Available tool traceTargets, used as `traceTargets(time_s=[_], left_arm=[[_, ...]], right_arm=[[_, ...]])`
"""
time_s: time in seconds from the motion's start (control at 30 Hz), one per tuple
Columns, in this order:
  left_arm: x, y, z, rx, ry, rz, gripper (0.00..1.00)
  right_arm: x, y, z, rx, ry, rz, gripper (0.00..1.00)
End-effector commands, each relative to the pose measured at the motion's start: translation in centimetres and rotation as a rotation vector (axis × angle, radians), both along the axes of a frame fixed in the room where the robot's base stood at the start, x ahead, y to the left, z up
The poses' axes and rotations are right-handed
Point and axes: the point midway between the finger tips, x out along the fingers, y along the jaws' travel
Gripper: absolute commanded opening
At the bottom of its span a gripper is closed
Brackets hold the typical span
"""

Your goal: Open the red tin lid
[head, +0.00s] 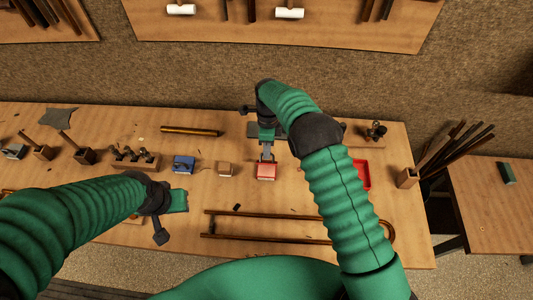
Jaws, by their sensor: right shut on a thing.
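The small red tin (266,173) sits on the wooden workbench near its middle, with a paler red top face. My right gripper (267,157) reaches down to the tin's far edge and is shut on its lid. I cannot make out a gap between lid and tin. My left gripper (178,200) is low over the left part of the bench, well left of the tin. Its fingers do not show clearly, and I see nothing held in it.
A blue box (183,163) and a small wooden block (225,169) stand left of the tin. A red tray (362,175) is partly behind my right arm. A long brass tube (270,238) lies in front. A holder with dark rods (408,178) stands at the right edge.

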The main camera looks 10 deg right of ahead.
Motion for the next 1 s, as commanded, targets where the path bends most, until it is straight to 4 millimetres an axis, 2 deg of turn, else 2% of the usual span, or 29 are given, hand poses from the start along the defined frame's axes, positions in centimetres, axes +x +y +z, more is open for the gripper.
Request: traceTargets(time_s=[0.03, 0.47, 0.5, 0.63, 1.0], left_arm=[[0.0, 0.0, -0.2, 0.0, 0.0, 0.0, 0.33], [0.0, 0.0, -0.2, 0.0, 0.0, 0.0, 0.33], [0.0, 0.0, -0.2, 0.0, 0.0, 0.0, 0.33], [0.0, 0.0, -0.2, 0.0, 0.0, 0.0, 0.33], [0.0, 0.0, -0.3, 0.0, 0.0, 0.0, 0.33]], right_arm=[[-0.1, -0.2, -0.5, -0.004, 0.006, 0.0, 0.0], [-0.2, -0.2, -0.5, -0.003, 0.009, 0.0, 0.0], [-0.2, -0.2, -0.5, -0.003, 0.009, 0.0, 0.14], [-0.1, -0.1, -0.4, -0.003, 0.008, 0.0, 0.31], [0.0, 0.0, 0.5, -0.001, 0.001, 0.0, 0.31]])
